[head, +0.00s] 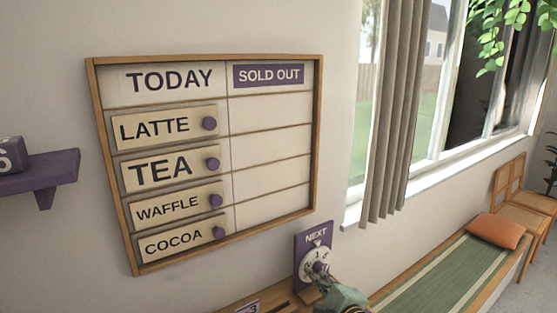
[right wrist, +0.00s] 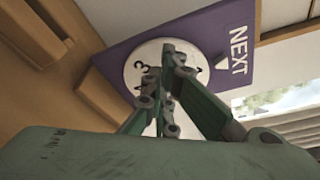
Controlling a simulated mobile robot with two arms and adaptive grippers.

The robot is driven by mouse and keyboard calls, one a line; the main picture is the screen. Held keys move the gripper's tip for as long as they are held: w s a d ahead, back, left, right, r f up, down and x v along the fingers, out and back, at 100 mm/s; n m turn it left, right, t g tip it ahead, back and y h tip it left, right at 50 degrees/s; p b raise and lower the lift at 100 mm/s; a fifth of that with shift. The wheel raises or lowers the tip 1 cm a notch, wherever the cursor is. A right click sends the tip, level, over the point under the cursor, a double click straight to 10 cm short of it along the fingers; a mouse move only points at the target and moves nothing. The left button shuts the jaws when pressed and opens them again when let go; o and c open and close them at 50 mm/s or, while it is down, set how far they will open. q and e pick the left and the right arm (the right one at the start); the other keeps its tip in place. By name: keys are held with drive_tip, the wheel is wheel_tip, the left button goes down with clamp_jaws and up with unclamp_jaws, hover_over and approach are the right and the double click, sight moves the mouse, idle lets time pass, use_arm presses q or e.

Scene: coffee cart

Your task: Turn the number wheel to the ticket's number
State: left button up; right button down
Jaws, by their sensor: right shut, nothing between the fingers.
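The number wheel (head: 308,270) is a pale round dial on a purple plate (head: 299,244) marked NEXT, low in the head view. A small pointer sits above the dial, and a 1 shows near its top. My right gripper (head: 330,284) is in front of the dial's lower right. In the right wrist view the shut fingers (right wrist: 168,62) overlap the dial (right wrist: 134,72), with a 3 visible; contact is unclear. The ticket (head: 247,307), a small card reading 3, is partly cut off at the bottom. My left gripper is not seen.
A menu board (head: 318,130) with LATTE, TEA, WAFFLE and COCOA strips hangs on the wall. A green-matted bench (head: 440,270) with an orange cushion (head: 495,231) is at right.

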drive_tip(key=shift+w+d, duration=0.2)
drive_tip(key=shift+d, duration=0.1)
drive_tip(key=shift+r, duration=0.25)
idle(0.4)
